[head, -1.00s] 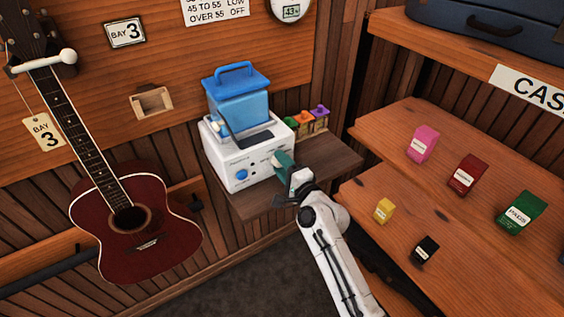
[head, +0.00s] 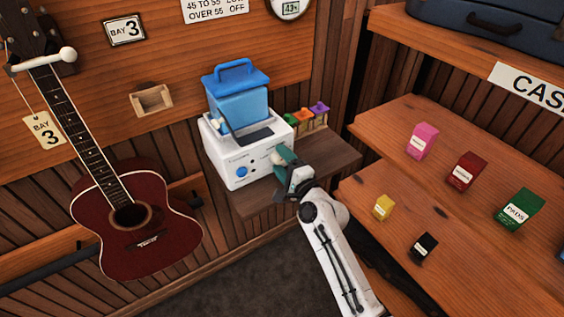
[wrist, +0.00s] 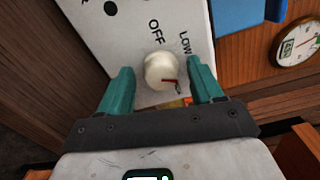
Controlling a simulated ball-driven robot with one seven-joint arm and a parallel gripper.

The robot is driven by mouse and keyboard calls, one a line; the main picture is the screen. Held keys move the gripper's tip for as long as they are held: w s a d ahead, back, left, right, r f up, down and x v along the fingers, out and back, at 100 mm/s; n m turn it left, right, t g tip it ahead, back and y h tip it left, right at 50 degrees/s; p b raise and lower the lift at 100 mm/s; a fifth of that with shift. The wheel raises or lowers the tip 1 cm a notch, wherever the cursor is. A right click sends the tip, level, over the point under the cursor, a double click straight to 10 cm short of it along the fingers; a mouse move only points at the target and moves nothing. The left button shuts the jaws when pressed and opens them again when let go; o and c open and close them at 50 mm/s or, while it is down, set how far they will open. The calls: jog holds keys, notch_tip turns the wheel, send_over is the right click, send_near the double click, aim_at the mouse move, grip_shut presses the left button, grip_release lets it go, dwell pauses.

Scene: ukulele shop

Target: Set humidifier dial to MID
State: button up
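The white humidifier (head: 228,160) with a blue tank (head: 238,104) stands on a small wooden shelf. Its dial, a cream round knob (wrist: 161,70) with a red mark, shows in the wrist view. The mark points to the lower right there. The printed words OFF and LOW are readable beside the knob; MID is not visible. My gripper (wrist: 162,88) is open, its teal fingers on either side of the knob with gaps visible. In the head view my gripper (head: 284,158) is at the right of the humidifier's front and hides the dial.
A round gauge (wrist: 298,42) hangs on the wall and reads about 43% in the head view. A partly cut-off card (head: 215,10) shows 45 to 55 LOW, over 55 OFF. A red ukulele (head: 132,225) hangs left. Shelves with small boxes (head: 461,172) stand right.

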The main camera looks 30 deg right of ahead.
jog(key=s+b, duration=0.1)
jog(key=s, duration=0.9)
jog(key=shift+s, duration=0.4)
jog(key=s+a+f+n+g+y, duration=0.3)
jog(key=s+a+f+n+g, duration=0.5)
jog(key=s+n, duration=0.35)
jog(key=s+d+f+n+g+h, duration=0.1)
jog(key=s+n+g, duration=0.3)
jog(key=s, duration=0.5)
jog(key=s+d+f+n+g+h, duration=0.2)
jog(key=s+d+n+g, duration=0.1)
jog(key=s, duration=0.6)
jog(key=shift+s+n+g, duration=0.15)
jog(key=shift+n+g, duration=0.3)
jog(key=shift+g, duration=0.55)
